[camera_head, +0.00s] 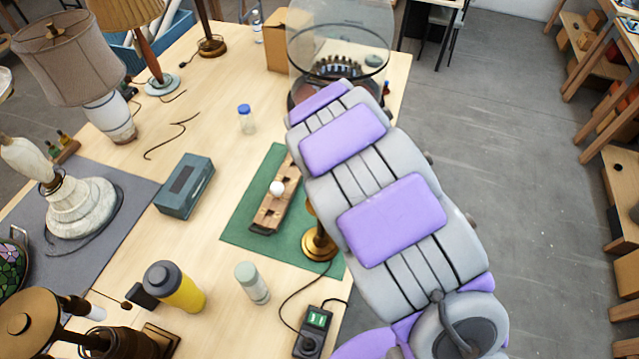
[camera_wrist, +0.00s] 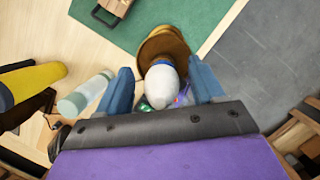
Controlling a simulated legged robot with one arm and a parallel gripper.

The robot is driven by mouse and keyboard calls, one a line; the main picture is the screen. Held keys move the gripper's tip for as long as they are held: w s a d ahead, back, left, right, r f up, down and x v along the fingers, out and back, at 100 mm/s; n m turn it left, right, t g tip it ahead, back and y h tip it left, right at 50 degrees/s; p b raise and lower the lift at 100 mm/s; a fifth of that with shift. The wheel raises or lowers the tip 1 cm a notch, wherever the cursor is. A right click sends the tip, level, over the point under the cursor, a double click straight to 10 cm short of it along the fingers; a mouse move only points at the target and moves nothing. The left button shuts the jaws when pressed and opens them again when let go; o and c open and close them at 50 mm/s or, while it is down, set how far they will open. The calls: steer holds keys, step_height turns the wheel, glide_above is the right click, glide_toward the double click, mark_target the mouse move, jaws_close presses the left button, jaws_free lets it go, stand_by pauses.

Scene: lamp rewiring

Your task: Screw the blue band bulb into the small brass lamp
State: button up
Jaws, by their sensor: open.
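The small brass lamp (camera_head: 318,245) stands on the green mat, its upper part hidden behind my arm in the head view. In the wrist view its round brass base (camera_wrist: 164,43) lies beyond the blue band bulb. The bulb (camera_wrist: 161,85) is white with a blue band at its brass-side end, and appears to be at the lamp's top. How deeply it sits in the socket cannot be seen. My gripper (camera_wrist: 160,74) is open, with one blue finger on each side of the bulb and visible gaps. My gripper is hidden in the head view.
A wooden rack (camera_head: 270,215) with a white bulb (camera_head: 277,188) lies on the green mat (camera_head: 240,228). A grey-green bottle (camera_head: 252,283), a yellow bottle (camera_head: 180,289) and a corded control box (camera_head: 313,331) stand near the lamp. A glass dome (camera_head: 338,40) is behind my arm.

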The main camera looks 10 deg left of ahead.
steer(key=b+v, duration=0.2)
steer(key=v, duration=1.5)
steer(key=shift+f, duration=0.1)
